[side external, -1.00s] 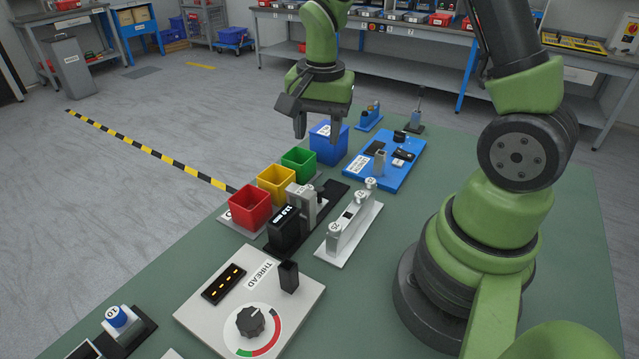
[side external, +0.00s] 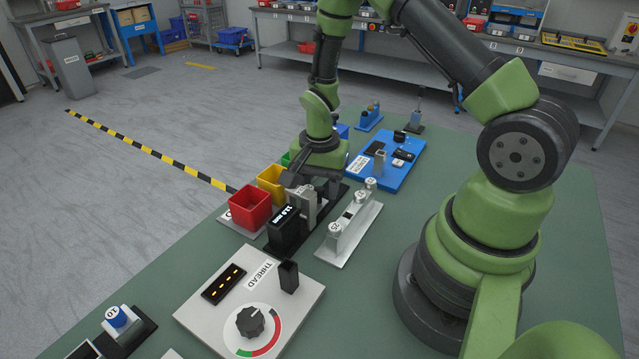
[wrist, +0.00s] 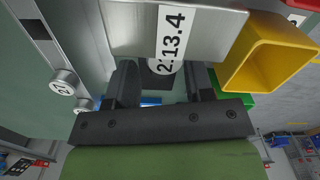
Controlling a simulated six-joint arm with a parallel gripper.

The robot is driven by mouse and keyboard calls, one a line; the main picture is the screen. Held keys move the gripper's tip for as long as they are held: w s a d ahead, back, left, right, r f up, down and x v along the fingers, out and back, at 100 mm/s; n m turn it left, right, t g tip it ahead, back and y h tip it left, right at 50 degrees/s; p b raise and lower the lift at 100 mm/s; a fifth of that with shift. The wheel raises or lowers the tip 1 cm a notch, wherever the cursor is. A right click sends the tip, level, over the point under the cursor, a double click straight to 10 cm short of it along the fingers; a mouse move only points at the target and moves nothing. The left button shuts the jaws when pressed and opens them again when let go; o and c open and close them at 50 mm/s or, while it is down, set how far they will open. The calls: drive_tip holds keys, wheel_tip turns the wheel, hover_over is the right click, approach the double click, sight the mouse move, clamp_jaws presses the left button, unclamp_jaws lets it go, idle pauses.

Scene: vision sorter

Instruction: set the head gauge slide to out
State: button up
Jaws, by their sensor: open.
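The gauge stands in the middle of the bench in the side external view, with a black display box (side external: 286,230) at its near end. A grey metal block (side external: 301,204) sits behind the display on a black rail (side external: 336,205). My gripper (side external: 325,190) is low over the far part of this rail, just behind the grey block, and partly hides it. In the wrist view my open fingers (wrist: 165,85) straddle a dark piece just beyond the grey block (wrist: 120,25). I cannot tell whether they touch it. A white label with digits shows on the block.
Red (side external: 249,206) and yellow (side external: 272,181) bins stand close on the left; green and blue bins are mostly hidden. A silver fixture with round numbered knobs (side external: 347,225) stands close on the right. A blue tray (side external: 402,175) lies behind. The thread panel (side external: 215,318) is in front.

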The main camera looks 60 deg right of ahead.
clamp_jaws()
drive_tip(key=d, duration=0.7)
drive_tip(key=shift+d, duration=0.15)
unclamp_jaws()
wheel_tip(320, 180, up, 10)
idle(0.5)
